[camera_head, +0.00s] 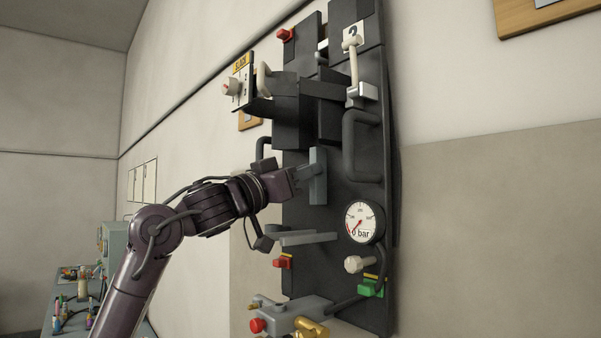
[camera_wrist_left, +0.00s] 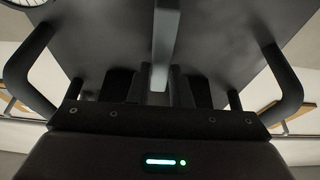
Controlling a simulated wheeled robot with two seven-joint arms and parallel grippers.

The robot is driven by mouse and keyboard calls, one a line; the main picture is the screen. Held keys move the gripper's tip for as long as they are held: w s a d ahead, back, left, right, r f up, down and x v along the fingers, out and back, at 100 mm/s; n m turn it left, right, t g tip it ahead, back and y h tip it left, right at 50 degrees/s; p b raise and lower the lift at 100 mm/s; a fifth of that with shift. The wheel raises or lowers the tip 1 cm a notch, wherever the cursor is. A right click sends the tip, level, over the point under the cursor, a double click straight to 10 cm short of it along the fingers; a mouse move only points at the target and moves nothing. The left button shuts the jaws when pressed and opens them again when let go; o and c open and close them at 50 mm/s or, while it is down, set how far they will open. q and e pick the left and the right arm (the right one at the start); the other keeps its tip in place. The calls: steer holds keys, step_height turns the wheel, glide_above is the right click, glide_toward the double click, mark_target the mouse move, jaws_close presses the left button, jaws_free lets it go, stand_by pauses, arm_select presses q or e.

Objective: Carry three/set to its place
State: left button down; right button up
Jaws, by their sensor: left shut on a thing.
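The breathing set is a tall dark backplate (camera_head: 345,205) in the middle of the head view, leaning slightly, with a beige wall behind it. It carries a round white gauge (camera_head: 364,222) reading "bar", a white tag (camera_head: 353,36) with a figure, and dark curved side handles. My left gripper (camera_head: 312,175) reaches in from the left and is shut on a grey upright bar on the set's face. In the left wrist view the grey bar (camera_wrist_left: 164,45) runs between the fingers, with the dark plate (camera_wrist_left: 220,45) behind. My right gripper is not in view.
A bench (camera_head: 60,300) with small coloured items stands at the lower left. A grey fitting with a red knob (camera_head: 257,325) and a brass part sits at the set's lower end. A wooden-framed board (camera_head: 535,15) hangs at the upper right.

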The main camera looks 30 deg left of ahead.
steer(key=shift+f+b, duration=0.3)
steer(key=shift+b, duration=0.05)
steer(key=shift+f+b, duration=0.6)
stand_by(0.6)
